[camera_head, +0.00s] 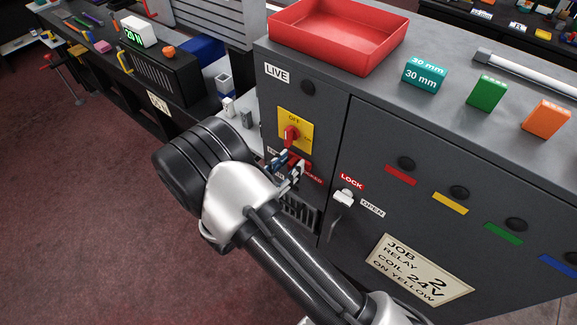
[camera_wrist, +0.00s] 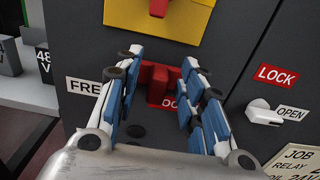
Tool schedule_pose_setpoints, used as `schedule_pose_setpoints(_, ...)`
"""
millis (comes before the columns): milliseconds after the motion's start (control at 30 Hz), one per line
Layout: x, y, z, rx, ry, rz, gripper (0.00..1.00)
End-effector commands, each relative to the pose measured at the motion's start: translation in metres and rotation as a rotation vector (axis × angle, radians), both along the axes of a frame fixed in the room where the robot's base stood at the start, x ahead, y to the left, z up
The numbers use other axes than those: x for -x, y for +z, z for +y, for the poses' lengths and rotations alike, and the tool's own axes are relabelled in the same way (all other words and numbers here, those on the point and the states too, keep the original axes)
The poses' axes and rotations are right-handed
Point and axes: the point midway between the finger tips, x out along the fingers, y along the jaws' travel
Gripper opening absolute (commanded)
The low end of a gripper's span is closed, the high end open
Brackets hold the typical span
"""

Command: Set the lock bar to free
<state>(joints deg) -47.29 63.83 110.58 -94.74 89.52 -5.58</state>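The red lock bar (camera_wrist: 156,76) shows in the wrist view between my gripper's fingers, below the yellow switch plate. A white FREE label (camera_wrist: 86,87) is to its left. A red label (camera_wrist: 164,101), mostly hidden by the fingers, is just below and right of it; it reads LOCKED in part in the head view (camera_head: 313,179). My gripper (camera_wrist: 158,95) is open, with blue-padded fingers apart on either side of the bar. Contact with the bar cannot be told. In the head view my gripper (camera_head: 288,172) is at the cabinet front and hides most of the bar.
A yellow plate (camera_head: 303,122) with a red rotary knob (camera_head: 291,136), marked OFF, sits just above. To the right is a white door handle (camera_head: 344,197) with LOCK and OPEN labels. A red tray (camera_head: 340,35) and coloured blocks stand on the cabinet top.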

Motion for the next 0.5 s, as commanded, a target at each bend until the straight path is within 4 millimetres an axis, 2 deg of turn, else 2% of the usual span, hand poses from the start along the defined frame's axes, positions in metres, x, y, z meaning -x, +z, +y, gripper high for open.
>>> schedule_pose_setpoints(233,-0.0009,0.0002,-0.0005,0.0,0.0,0.0,0.37)
schedule_pose_setpoints(500,-0.0006,0.0001,-0.0005,0.0,0.0,0.0,0.19)
